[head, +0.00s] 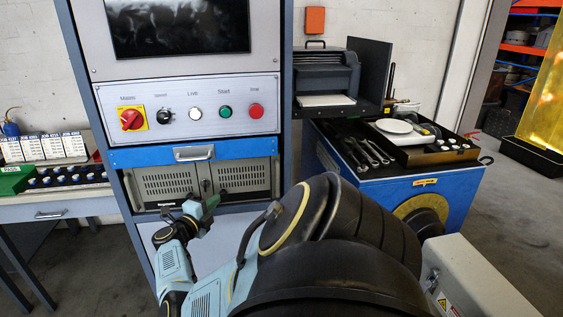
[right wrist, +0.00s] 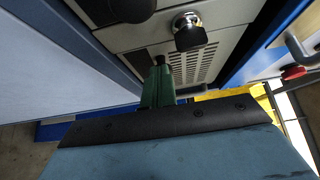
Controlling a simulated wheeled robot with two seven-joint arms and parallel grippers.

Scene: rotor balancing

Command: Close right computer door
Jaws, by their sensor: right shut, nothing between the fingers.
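The right computer door (head: 243,176) is a grey vented panel under the blue drawer. It looks about flush with the cabinet front; I cannot tell if it is fully shut. The left computer door (head: 168,186) is a similar panel beside it. My right gripper (head: 212,202), with green fingers, is shut and empty, in front of the doors' lower middle edge. In the right wrist view its fingers (right wrist: 158,68) point at the vented front, close to a round lock (right wrist: 188,32); contact is unclear. My left gripper is not in view.
A blue drawer (head: 140,158) with a metal handle sits directly above the doors. A control panel (head: 190,107) with knobs and buttons is higher up. A blue tool cart (head: 447,190) stands to the right, and a side table (head: 90,196) with small items to the left.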

